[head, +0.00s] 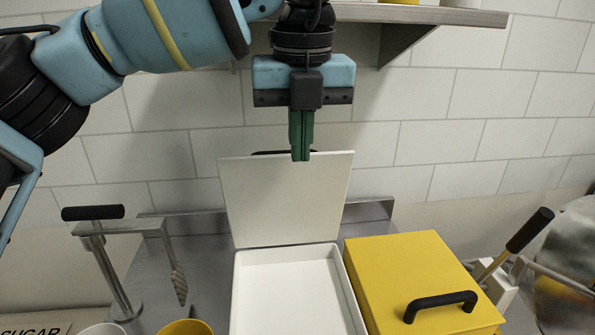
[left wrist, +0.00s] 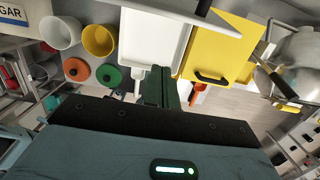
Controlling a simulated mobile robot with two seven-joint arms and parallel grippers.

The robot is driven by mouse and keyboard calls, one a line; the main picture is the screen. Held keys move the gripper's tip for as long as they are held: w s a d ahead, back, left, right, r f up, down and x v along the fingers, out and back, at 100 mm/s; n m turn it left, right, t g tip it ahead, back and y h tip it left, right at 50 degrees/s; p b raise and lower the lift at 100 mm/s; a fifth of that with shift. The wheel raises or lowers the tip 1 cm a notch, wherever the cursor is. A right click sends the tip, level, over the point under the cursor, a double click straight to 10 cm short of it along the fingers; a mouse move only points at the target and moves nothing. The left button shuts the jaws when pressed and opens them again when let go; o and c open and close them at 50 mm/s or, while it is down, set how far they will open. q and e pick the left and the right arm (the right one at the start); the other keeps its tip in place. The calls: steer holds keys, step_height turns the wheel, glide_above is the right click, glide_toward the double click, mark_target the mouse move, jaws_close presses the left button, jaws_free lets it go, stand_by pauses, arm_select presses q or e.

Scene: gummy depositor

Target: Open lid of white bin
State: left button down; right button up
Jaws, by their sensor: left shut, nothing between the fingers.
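The white bin (head: 240,300) stands on the metal counter, and its inside shows empty where visible. Its white lid (head: 285,200) stands raised, nearly upright, at the bin's back edge. A dark handle at the lid's top edge is mostly hidden behind my gripper. My left gripper (head: 301,150) points down at the lid's top edge, its green fingers shut with nothing between them. I cannot tell whether they touch the lid. In the left wrist view the bin (left wrist: 150,52) lies beyond the fingers, with the lid (left wrist: 195,14) seen nearly edge-on. My right gripper is not in view.
A yellow bin with a closed lid (head: 400,270) and black handle (head: 440,303) stands right of the white bin. A metal stand with a black grip (head: 93,212) is at left. A shelf (head: 440,15) hangs above. White (left wrist: 60,32) and yellow (left wrist: 99,40) containers stand left.

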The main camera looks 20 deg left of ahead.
arm_select(q)
steer(key=s+d+r, duration=0.1)
steer(key=s+d, duration=0.1)
steer(key=s, duration=0.9)
steer(key=shift+d, duration=0.35)
